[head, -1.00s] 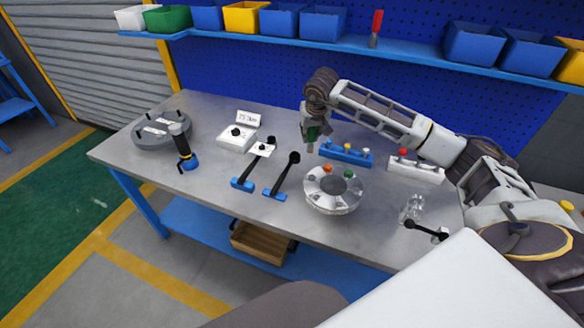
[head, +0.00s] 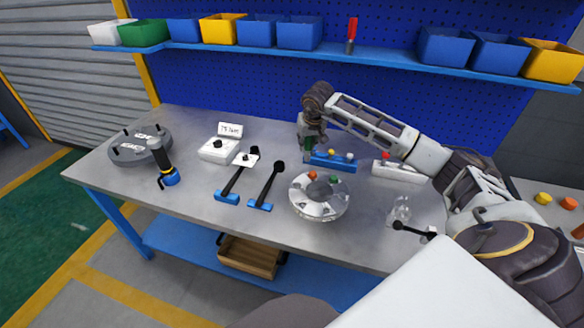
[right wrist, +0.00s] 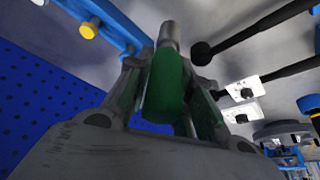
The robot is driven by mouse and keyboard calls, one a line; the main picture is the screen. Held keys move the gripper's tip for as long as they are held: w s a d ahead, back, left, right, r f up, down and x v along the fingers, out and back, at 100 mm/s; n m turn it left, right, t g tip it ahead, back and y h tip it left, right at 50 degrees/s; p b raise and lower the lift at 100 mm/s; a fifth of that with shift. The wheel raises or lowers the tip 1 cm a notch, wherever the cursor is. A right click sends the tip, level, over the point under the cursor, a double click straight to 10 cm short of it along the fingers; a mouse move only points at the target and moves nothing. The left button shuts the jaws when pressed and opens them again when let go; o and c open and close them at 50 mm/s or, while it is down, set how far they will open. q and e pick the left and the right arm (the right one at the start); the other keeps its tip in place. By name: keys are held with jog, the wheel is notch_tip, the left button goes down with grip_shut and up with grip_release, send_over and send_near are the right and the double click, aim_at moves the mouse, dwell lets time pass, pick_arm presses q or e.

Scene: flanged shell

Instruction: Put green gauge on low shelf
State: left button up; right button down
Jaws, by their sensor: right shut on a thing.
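The green gauge (right wrist: 165,85) shows close up in the right wrist view, a green handle with a grey metal tip. My right gripper (head: 312,142) is shut on it, with a finger on each side. In the head view it hangs above the back of the bench, by the blue rack (head: 332,162), and the gauge is mostly hidden. A low blue shelf (head: 185,237) runs under the bench. A higher blue shelf (head: 385,60) runs along the back wall. My left gripper is not in view.
The flanged shell (head: 320,208) stands on the bench in front of the gripper. Black-handled tools (head: 265,185) and a drill-like tool (head: 163,160) lie left. Several bins and a red-handled tool (head: 351,32) occupy the upper shelf. A wooden crate (head: 250,257) sits under the bench.

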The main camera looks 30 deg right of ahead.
aim_at(306, 161)
notch_tip(306, 161, down, 4)
jog(key=shift+f, duration=0.75)
jog(key=shift+f+p, duration=0.3)
jog(key=shift+f, duration=0.1)
notch_tip(306, 161, down, 3)
jog(key=shift+r, duration=0.2)
jog(key=shift+f, duration=0.15)
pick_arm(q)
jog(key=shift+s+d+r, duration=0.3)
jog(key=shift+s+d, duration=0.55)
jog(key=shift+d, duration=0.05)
pick_arm(e)
jog(key=shift+f, duration=0.15)
